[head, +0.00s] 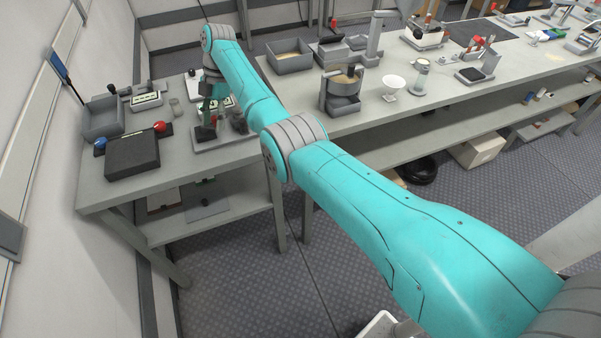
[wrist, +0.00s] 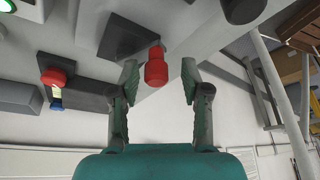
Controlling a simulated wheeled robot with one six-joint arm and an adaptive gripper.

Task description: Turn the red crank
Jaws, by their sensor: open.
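In the wrist view, a red cylindrical handle (wrist: 156,69), which looks like the crank's grip, sits between my two fingers. It is joined to a dark grey block behind it. My gripper (wrist: 160,78) is open around the handle, with a visible gap on each side; the left finger is nearer to it. In the head view, my gripper (head: 207,121) is low over the left table, pointing down at a device with a light base (head: 222,140). My arm and gripper hide much of that device, and I cannot make out the red handle there.
A black box (head: 132,156) with red (head: 159,127) and blue (head: 100,143) knobs stands left of my gripper. A grey bin (head: 103,119) is behind it. In the wrist view, a black knob (wrist: 243,10) and a red-topped part (wrist: 53,78) lie outside my fingers.

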